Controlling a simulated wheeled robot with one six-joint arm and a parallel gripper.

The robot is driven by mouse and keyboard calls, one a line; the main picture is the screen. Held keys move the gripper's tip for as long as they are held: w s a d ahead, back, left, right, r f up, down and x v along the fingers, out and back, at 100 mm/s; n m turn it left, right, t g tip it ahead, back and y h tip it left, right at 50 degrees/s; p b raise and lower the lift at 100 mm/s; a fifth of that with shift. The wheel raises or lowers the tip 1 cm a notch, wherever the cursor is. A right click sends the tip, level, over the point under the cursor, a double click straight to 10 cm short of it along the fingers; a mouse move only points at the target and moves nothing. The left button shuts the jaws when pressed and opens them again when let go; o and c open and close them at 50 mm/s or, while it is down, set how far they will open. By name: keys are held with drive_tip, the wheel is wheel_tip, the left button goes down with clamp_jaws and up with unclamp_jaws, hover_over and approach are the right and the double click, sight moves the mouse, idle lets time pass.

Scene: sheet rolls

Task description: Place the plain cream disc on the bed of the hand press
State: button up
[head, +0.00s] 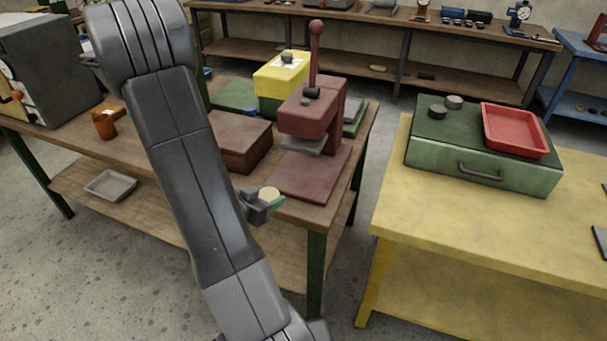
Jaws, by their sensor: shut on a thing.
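The plain cream disc (269,193) is small and pale and sits at the end of my arm, at the front edge of the brown wooden bench. The hand press (314,108) is dark red with an upright lever topped by a knob. Its flat red bed (310,174) lies behind and to the right of my gripper. A grey plate (303,145) hangs under the press head, above the bed. The bed's visible front part is bare.
A brown-red block (238,142) and a yellow box (281,78) stand left of and behind the press. My arm hides part of the bench. To the right, a yellow table (455,222) bears a green case (482,177) with a red tray (514,130) and two small dark cylinders.

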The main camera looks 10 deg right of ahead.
drive_tip(key=p, duration=0.2)
hover_over(302, 178)
drive_tip(key=shift+f, duration=1.75)
drive_tip(key=shift+f, duration=0.25)
drive_tip(key=o, duration=1.1)
drive_tip(key=shift+r, duration=0.1)
drive_tip(key=shift+c, duration=0.2)
